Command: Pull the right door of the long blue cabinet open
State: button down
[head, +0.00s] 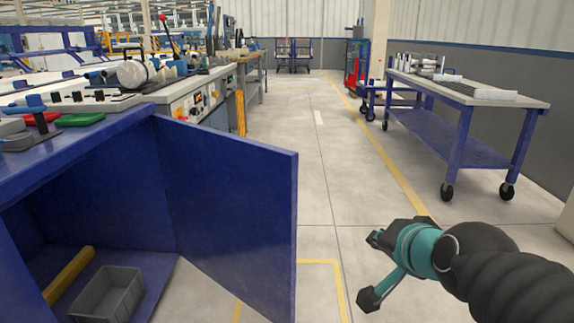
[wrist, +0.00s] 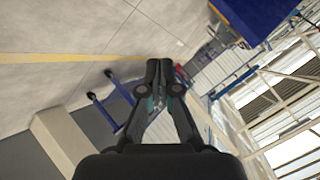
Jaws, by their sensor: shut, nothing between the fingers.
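The long blue cabinet (head: 75,153) stands at the left in the head view. Its right door (head: 232,210) is swung wide open and juts out toward the aisle, showing the inside of the cabinet. My gripper (head: 384,237) is to the right of the door, apart from it, over the floor. In the wrist view the fingertips of my gripper (wrist: 164,76) are together with nothing between them. A blue panel shows at the top right there, clear of the fingers; I cannot tell if it is the door.
A grey bin (head: 108,292) and a yellow bar (head: 68,274) are inside the cabinet. Tools lie on the cabinet top. A wheeled blue table (head: 462,95) with metal pipes stands at the right. The aisle floor (head: 310,165) between is clear.

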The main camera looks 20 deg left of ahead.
jog(key=w+a+r+m+t, duration=0.4)
jog(key=w+a+r+m, duration=0.2)
jog(key=a+m, duration=0.35)
jog(key=w+a+r+m+t, duration=0.3)
jog(key=w+a+r+m, duration=0.3)
jog(key=a+m, duration=0.35)
jog(key=s+a+f+m+t+h, duration=0.1)
jog(key=a+f+m+h, duration=0.15)
jog(key=m, duration=0.25)
jog(key=s+a+f+m+h, duration=0.1)
jog(key=a+m+h, duration=0.3)
jog(key=m+g+h+p, duration=0.1)
jog(key=m+g+h, duration=0.1)
jog(key=m+h, duration=0.4)
send_near(286, 162)
jog(key=shift+m+y, duration=0.65)
jog(key=shift+m, duration=0.05)
jog(key=x, duration=0.4)
jog(key=p+x, duration=0.1)
jog(key=x, duration=0.2)
jog(key=shift+d+r, duration=0.2)
jog(key=shift+d, duration=0.15)
